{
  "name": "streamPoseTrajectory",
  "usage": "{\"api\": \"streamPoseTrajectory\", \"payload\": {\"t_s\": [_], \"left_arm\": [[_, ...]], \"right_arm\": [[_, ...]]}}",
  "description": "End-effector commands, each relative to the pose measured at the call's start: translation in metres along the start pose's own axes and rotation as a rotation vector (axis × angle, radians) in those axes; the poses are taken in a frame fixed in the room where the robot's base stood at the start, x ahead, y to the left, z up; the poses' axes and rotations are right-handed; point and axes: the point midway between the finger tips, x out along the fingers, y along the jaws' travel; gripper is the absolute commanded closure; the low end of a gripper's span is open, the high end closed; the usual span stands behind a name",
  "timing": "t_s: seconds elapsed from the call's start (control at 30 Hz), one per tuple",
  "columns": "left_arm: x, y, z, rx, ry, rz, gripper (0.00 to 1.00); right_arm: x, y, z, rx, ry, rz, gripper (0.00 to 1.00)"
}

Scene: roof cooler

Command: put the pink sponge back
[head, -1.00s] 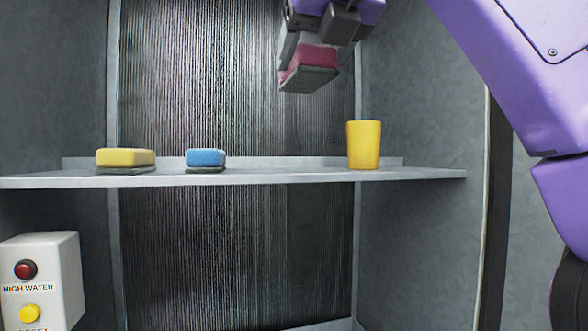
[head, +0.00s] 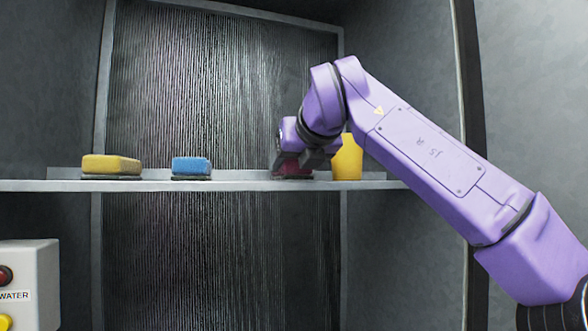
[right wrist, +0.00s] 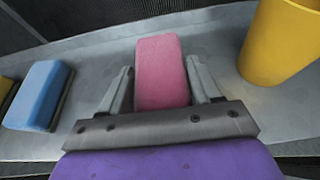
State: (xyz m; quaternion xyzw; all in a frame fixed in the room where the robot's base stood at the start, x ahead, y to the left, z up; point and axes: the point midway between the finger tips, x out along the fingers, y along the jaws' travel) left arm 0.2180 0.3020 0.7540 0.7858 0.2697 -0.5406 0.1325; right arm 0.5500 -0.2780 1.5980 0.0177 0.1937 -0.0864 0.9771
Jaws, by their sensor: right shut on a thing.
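The pink sponge (head: 293,171) is at the level of the shelf (head: 240,185), between the blue sponge and the yellow cup. My right gripper (head: 299,158) is shut on it from above, and the gripper partly hides it in the head view. In the right wrist view the pink sponge (right wrist: 161,70) lies between the two fingers of my right gripper (right wrist: 160,78), with the shelf surface (right wrist: 100,60) around it. Its underside looks at the shelf surface, but I cannot tell if it bears on it. My left gripper is not in view.
The blue sponge (head: 191,167) and the yellow sponge (head: 111,166) sit to the left on the shelf. The yellow cup (head: 347,158) stands close on the right, with a small gap. A white control box (head: 35,265) is at lower left.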

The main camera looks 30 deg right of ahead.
Motion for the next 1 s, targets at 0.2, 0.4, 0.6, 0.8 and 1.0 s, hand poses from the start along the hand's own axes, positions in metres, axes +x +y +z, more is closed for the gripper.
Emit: {"api": "streamPoseTrajectory", "payload": {"t_s": [0.2, 0.4, 0.6, 0.8, 1.0], "left_arm": [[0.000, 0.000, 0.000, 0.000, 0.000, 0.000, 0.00], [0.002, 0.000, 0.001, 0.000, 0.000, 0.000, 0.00], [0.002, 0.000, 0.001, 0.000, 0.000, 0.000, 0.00], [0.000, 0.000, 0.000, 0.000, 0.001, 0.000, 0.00], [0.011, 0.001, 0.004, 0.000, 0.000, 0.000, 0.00]], "right_arm": [[0.000, 0.000, 0.000, 0.000, -0.001, 0.000, 0.66], [0.001, 0.000, -0.003, 0.000, -0.001, -0.001, 0.21], [0.001, 0.000, -0.003, 0.001, 0.000, -0.001, 0.12], [-0.004, 0.000, 0.001, 0.001, -0.002, 0.000, 0.12], [-0.050, 0.000, -0.001, 0.002, -0.005, 0.000, 0.12]]}}
